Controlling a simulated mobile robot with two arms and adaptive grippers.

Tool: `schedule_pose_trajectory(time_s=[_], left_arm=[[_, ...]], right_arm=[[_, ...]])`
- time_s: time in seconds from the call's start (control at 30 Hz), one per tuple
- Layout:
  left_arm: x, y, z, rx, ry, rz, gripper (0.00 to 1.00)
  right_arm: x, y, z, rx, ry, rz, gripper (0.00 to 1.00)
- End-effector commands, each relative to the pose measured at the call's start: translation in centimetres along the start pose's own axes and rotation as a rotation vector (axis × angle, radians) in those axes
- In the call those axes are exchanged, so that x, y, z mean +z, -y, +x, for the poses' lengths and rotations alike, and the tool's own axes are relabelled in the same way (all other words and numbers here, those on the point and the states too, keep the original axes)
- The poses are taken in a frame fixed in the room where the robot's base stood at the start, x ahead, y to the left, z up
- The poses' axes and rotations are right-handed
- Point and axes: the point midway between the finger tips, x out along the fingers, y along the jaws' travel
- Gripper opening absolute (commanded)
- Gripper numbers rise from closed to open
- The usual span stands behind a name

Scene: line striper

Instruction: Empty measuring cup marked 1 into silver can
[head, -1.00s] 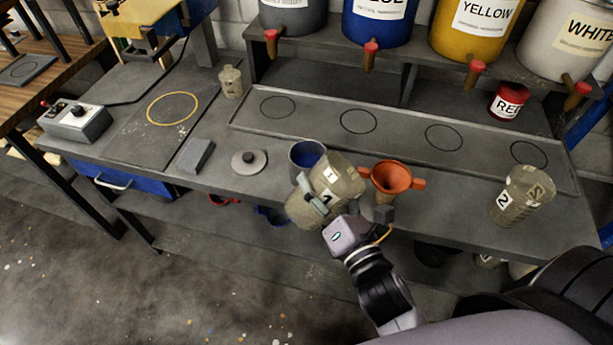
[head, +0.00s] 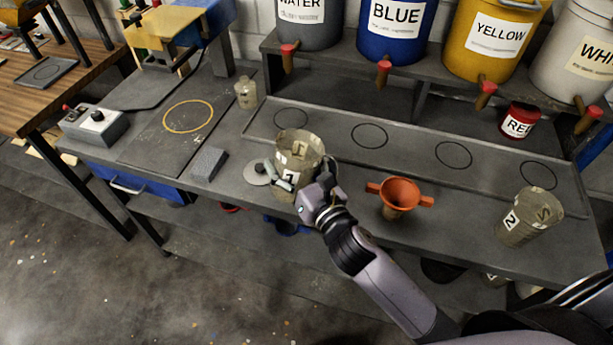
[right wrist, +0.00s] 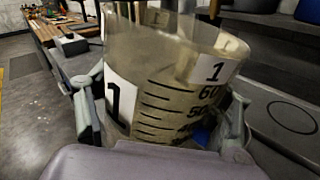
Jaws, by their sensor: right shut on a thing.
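The measuring cup marked 1 (head: 299,150) is a translucent, yellowish cup with black markings. My right gripper (head: 303,188) is shut on it and holds it roughly upright near the bench's front edge. The right wrist view shows the cup (right wrist: 165,85) between both fingers (right wrist: 163,112), with its number and scale facing the camera. A blue patch shows low by the right finger; I cannot tell what it belongs to. The silver can, with blue inside in the earlier view, is now hidden behind the cup and gripper. My left gripper is out of view.
An orange funnel (head: 399,191) stands right of my gripper. A cup marked 2 (head: 528,217) is farther right. A round lid (head: 257,173) and grey block (head: 209,164) lie left. Behind, a tray (head: 410,150) with circles is clear, below several labelled buckets. A red can (head: 518,121) stands behind.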

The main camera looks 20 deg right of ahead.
Motion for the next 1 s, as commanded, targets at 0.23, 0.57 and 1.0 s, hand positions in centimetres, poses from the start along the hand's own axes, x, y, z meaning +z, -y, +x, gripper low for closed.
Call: schedule_pose_trajectory(time_s=[0.23,0.57,1.0], left_arm=[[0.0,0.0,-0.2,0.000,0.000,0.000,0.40],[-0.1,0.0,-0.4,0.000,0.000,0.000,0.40],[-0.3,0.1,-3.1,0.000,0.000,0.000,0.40]], right_arm=[[0.4,0.2,1.1,0.001,0.000,-0.030,0.22],[0.5,0.0,1.0,0.001,-0.001,-0.039,0.22],[1.7,-2.9,-1.4,0.002,-0.001,-0.256,0.22]])
